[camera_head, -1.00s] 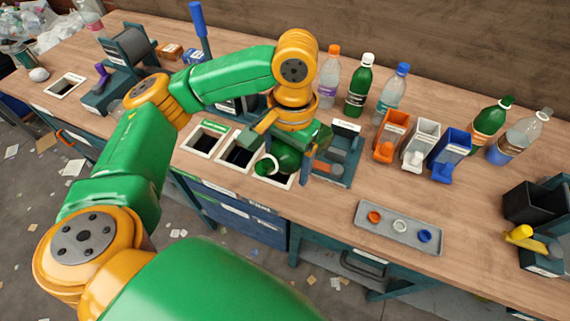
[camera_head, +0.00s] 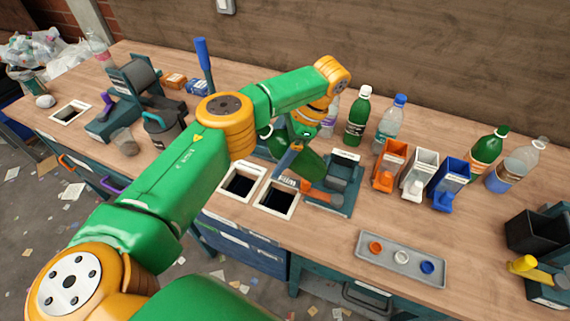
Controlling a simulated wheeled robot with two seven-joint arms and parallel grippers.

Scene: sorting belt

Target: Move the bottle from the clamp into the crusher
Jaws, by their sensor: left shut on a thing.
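My left gripper (camera_head: 296,150) is shut on a green bottle (camera_head: 311,167), partly hidden by my arm. The bottle is tilted on its side, with its neck toward the left and its base toward the right. It is above the bench, close to the left side of a teal holder with an orange handle (camera_head: 345,190), which looks like the clamp. I cannot tell whether bottle and holder touch. A device with an upright blue lever (camera_head: 203,55) stands behind my arm and may be the crusher; its lower part is hidden. My right gripper is out of view.
White-framed openings (camera_head: 277,198) lie in the bench front. Orange, white and blue bins (camera_head: 450,180) and several standing bottles (camera_head: 357,118) are at right. A grey cap tray (camera_head: 400,258) lies in front. A roller device (camera_head: 135,85) and dark canister (camera_head: 162,127) are at left.

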